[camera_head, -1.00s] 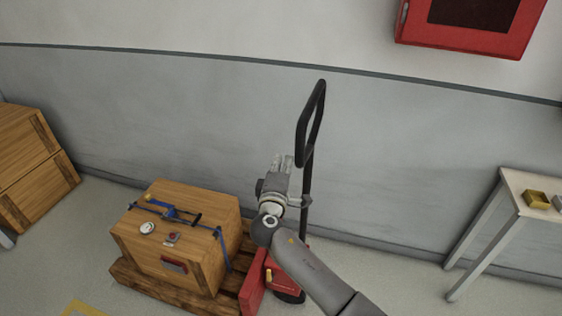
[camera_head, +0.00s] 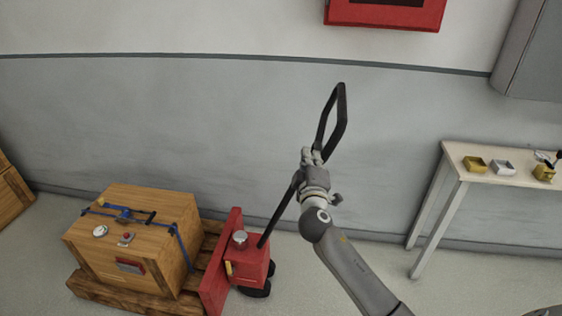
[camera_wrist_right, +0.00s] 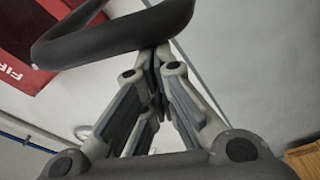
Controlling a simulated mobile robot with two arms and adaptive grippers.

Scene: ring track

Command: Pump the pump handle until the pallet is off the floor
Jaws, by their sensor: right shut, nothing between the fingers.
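The black pump handle (camera_head: 343,120) rises from the red pump unit (camera_head: 248,262) and leans to the right, with a loop at its top. My right gripper (camera_head: 312,155) is at the lower end of this loop, its fingers shut with nothing between them. In the right wrist view the closed fingertips (camera_wrist_right: 152,58) are right by the black loop (camera_wrist_right: 115,38); I cannot tell whether they touch. The wooden pallet (camera_head: 125,299) sits low under a strapped wooden crate (camera_head: 140,235); any gap to the floor is hard to judge. My left gripper is not in view.
A table (camera_head: 505,172) with small yellow and white boxes stands at the right. A red wall cabinet (camera_head: 385,14) hangs above the handle, and a grey cabinet (camera_head: 535,55) hangs at the upper right. Floor between pump and table looks clear.

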